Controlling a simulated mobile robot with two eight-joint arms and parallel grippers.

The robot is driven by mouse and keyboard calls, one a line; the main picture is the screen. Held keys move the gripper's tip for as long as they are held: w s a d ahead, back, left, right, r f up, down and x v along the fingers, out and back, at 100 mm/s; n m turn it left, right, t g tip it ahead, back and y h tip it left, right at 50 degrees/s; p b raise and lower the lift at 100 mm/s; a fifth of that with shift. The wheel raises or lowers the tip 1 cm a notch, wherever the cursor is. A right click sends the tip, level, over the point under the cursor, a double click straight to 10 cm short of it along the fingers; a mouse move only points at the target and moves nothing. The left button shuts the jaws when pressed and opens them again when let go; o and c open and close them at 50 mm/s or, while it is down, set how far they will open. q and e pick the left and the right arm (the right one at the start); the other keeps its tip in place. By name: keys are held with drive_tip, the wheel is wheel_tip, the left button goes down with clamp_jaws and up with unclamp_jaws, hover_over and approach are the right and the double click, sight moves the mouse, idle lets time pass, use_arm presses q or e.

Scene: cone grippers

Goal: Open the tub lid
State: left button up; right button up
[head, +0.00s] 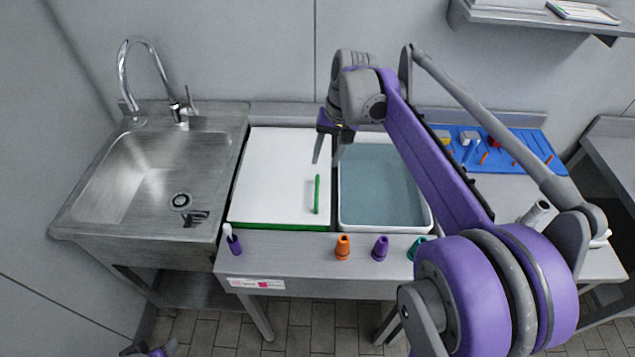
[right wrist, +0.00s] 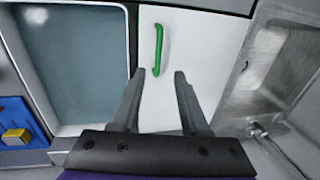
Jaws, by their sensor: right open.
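The white tub lid (head: 280,178) with a green front edge lies flat on the counter beside the sink, covering what is under it. Its upright green handle (head: 317,194) stands near the lid's right side; it also shows in the right wrist view (right wrist: 158,50). My right gripper (head: 327,161) is open and empty, over the right part of the lid, behind the handle in the head view. In the right wrist view its fingers (right wrist: 157,75) point toward the handle, with a gap left between them and it.
An open tub (head: 380,226) with a blue-grey inside adjoins the lid on the right. A steel sink (head: 150,180) with a tap is on the left. A blue mat (head: 530,143) holds small items.

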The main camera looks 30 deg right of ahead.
sight(317, 190)
drive_tip(key=f, duration=0.3)
drive_tip(key=a+f, duration=0.1)
drive_tip(key=f, duration=0.6)
drive_tip(key=shift+w+a, duration=0.25)
drive_tip(key=shift+a, duration=0.1)
drive_tip(key=shift+c, duration=0.3)
clamp_jaws()
idle(0.6)
